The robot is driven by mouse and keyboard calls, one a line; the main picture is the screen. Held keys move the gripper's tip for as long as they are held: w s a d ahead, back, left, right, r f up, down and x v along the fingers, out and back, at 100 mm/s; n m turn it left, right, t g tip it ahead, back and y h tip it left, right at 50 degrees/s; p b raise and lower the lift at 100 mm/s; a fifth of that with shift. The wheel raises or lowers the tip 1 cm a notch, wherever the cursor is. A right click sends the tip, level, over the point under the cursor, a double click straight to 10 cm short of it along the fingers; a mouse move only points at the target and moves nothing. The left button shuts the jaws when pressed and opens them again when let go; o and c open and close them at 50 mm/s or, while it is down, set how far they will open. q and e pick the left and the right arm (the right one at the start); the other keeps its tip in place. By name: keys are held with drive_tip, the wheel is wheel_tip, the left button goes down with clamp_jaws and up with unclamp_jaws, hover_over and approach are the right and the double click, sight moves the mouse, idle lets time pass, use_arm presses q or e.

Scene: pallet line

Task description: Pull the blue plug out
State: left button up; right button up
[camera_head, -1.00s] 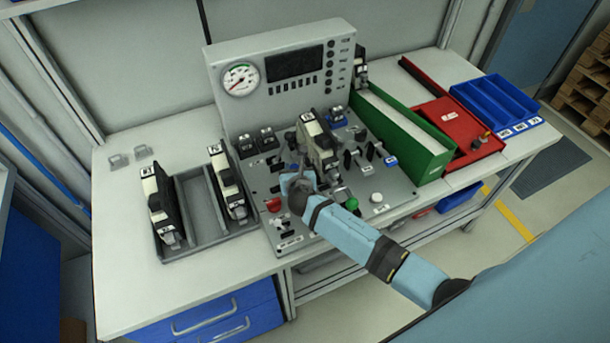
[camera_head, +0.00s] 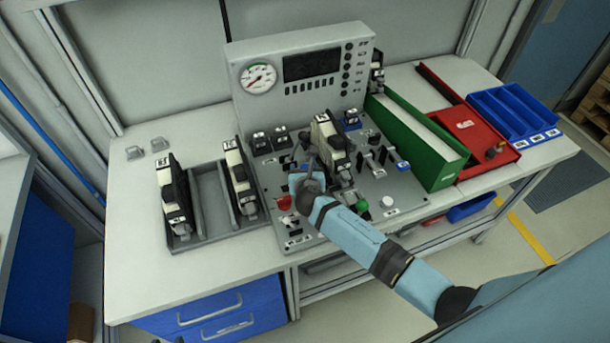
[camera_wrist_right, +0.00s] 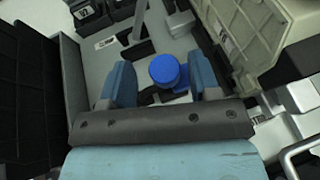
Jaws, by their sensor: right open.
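The blue plug (camera_wrist_right: 165,71) has a round blue cap and shows in the right wrist view, standing on the light panel. My right gripper (camera_wrist_right: 161,84) is open, with one blue finger on each side of the plug and a visible gap on both sides. In the head view my right gripper (camera_head: 308,172) is low over the control panel (camera_head: 370,207), left of the tall black-and-white module (camera_head: 332,150). The plug is hidden there by my gripper and wrist. My left gripper is not in view.
Black-and-white modules stand close on both sides of my gripper in the wrist view. A grey tray (camera_head: 208,203) with two modules is left of the panel. A green bin (camera_head: 430,158), a red tray (camera_head: 477,130) and a blue bin (camera_head: 520,115) are on the right.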

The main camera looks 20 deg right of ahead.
drive_tip(key=v, duration=1.3)
drive_tip(key=shift+s+a+b, duration=0.2)
drive_tip(key=shift+s+b, duration=0.1)
drive_tip(key=shift+b, duration=0.05)
drive_tip(key=s+f+m+y, duration=0.1)
drive_tip(key=s+f+m, duration=0.1)
drive_tip(key=m, duration=0.1)
drive_tip(key=s+a+f+m+g+y, duration=0.1)
drive_tip(key=s+f+m, duration=0.1)
drive_tip(key=s+m, duration=0.1)
drive_tip(key=s+f+m+y, duration=0.1)
drive_tip(key=s+m, duration=0.2)
drive_tip(key=m, duration=0.1)
drive_tip(key=shift+a+f+g+y, duration=0.25)
drive_tip(key=shift+f+g+y, duration=0.15)
drive_tip(key=s+f+m+y, duration=0.1)
drive_tip(key=s+m+y, duration=0.2)
drive_tip(key=s+m, duration=0.8)
drive_tip(key=m, duration=0.8)
drive_tip(key=shift+s+d+f+m, duration=0.2)
drive_tip(key=shift+s+d+m, duration=0.05)
drive_tip(key=shift+s+m, duration=0.05)
